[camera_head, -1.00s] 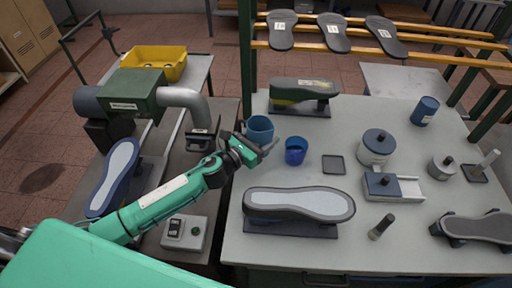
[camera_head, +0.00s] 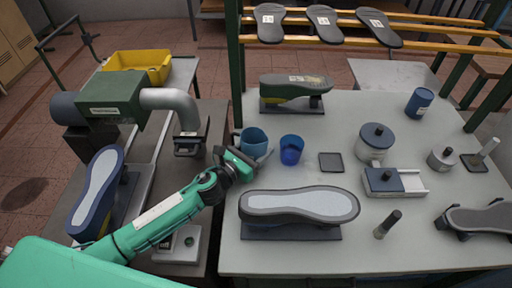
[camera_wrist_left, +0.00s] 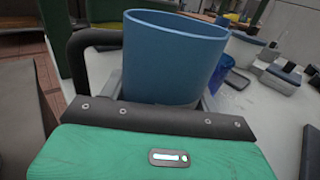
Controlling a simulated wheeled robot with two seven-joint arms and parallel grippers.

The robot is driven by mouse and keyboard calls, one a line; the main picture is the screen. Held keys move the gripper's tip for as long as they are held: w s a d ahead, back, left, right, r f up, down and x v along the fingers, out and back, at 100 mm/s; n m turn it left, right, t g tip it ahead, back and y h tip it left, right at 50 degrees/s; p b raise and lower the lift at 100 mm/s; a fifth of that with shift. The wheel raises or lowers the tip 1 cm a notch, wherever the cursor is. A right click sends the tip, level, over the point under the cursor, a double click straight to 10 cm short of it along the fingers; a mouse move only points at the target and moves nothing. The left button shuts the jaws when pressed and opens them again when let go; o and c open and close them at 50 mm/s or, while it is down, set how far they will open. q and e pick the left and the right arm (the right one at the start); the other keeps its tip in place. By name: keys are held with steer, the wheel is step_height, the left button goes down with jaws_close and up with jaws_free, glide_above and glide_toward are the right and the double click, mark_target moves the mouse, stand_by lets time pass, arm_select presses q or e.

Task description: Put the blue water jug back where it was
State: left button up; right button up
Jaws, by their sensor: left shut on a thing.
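The blue water jug (camera_head: 253,143) is a matt blue open-topped vessel near the left edge of the grey workbench (camera_head: 330,118). My left gripper (camera_head: 252,156) is shut on it from the near side. In the left wrist view the jug (camera_wrist_left: 172,62) stands between the fingers, its open rim up, with a dark handle (camera_wrist_left: 78,45) to its left. The jug's base is hidden, so I cannot tell whether it touches the bench. My right gripper is not in view.
A darker blue cup (camera_head: 291,150) stands just right of the jug. A shoe last (camera_head: 300,203) lies in front and another (camera_head: 296,88) stands behind. A small dark square tray (camera_head: 331,162) lies right of the cup. A machine with a grey pipe (camera_head: 172,99) is at left.

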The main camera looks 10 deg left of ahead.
arm_select(q)
steer(key=o, duration=1.1)
steer(key=shift+a+f, duration=0.1)
steer(key=shift+f, duration=0.05)
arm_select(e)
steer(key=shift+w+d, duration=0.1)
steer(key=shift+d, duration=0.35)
arm_select(q)
steer(key=shift+r, duration=0.2)
steer(key=shift+s+a+f, duration=0.15)
steer(key=shift+s, duration=0.1)
steer(key=b+v, duration=0.2)
steer(key=v, duration=0.7)
steer(key=shift+s+a, duration=0.15)
steer(key=shift+s, duration=0.2)
steer(key=shift+s+a+b, duration=0.3)
steer(key=shift+s, duration=0.25)
steer(key=shift+s+a, duration=0.1)
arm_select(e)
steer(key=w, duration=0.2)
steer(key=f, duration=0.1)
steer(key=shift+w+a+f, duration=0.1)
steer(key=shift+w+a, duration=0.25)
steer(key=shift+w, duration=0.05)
